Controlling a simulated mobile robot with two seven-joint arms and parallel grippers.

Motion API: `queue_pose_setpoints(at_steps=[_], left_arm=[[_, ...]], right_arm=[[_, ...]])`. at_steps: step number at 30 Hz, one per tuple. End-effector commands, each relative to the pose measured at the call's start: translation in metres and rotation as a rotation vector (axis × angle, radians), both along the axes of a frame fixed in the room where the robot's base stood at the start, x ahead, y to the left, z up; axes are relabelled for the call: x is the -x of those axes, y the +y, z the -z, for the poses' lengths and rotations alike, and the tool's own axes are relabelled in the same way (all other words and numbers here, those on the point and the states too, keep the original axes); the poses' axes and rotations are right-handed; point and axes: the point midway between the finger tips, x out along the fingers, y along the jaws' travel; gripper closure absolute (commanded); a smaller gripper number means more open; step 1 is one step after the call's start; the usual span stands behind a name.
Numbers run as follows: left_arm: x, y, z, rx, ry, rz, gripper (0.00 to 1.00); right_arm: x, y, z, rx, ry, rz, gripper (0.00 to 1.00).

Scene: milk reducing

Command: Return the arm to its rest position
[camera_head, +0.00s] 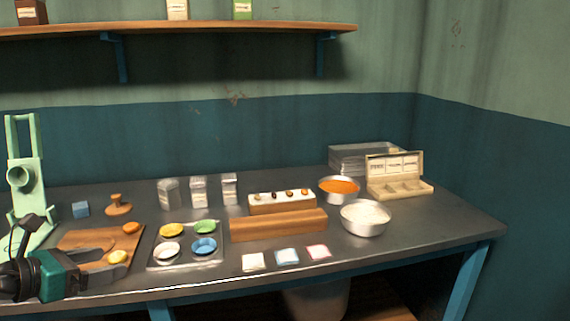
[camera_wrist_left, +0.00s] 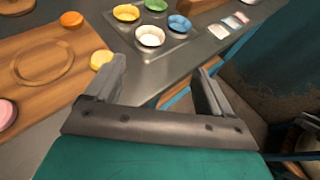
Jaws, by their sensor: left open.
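My left gripper (camera_head: 112,266) comes in from the lower left in the head view, over the front edge of the table near the wooden board (camera_head: 78,240). In the left wrist view its two fingers (camera_wrist_left: 160,85) stand wide apart with nothing between them. A yellow disc (camera_head: 117,257) lies on the board close to the upper finger. It also shows just beyond the left finger in the left wrist view (camera_wrist_left: 101,59). An orange disc (camera_head: 131,228) lies further back on the board. My right gripper is not seen in the head view.
A metal tray (camera_head: 157,264) with several coloured bowls stands right of the board. A pale green press (camera_head: 25,175) stands at the left. A wooden block (camera_head: 278,225), metal bowls (camera_head: 365,218) and small packets (camera_head: 287,256) lie further right. A shelf (camera_head: 180,28) hangs above.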

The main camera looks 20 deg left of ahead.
Motion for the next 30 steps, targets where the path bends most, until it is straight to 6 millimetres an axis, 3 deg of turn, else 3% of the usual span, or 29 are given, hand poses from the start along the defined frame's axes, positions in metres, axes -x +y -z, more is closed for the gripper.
queue_pose_setpoints(at_steps=[3, 11, 14, 18, 21, 24, 28, 29, 30], left_arm=[[0.003, -0.04, 0.021, 0.42, -0.015, -0.068, 0.17], [0.016, -0.098, 0.074, 1.375, 0.053, -0.39, 0.17], [0.028, -0.125, 0.11, 1.763, 0.137, -0.595, 0.17], [0.053, -0.181, 0.166, 2.246, 0.316, -0.947, 0.17], [0.073, -0.227, 0.196, 2.482, 0.461, -1.191, 0.17], [0.088, -0.263, 0.212, 2.612, 0.574, -1.364, 0.17], [0.098, -0.287, 0.221, 2.679, 0.654, -1.482, 0.17], [0.099, -0.289, 0.222, -2.681, -0.661, 1.491, 0.17], [0.1, -0.291, 0.222, -2.669, -0.663, 1.492, 0.17]], right_arm=[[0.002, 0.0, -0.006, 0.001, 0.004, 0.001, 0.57], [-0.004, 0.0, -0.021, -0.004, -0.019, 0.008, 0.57], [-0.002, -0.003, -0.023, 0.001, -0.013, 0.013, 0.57], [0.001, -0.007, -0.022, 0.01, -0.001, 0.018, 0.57], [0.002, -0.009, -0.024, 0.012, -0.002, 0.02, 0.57], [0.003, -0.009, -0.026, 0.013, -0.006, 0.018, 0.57], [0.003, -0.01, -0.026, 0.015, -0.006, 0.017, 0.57], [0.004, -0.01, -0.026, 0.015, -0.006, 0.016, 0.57], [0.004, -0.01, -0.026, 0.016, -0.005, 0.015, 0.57]])
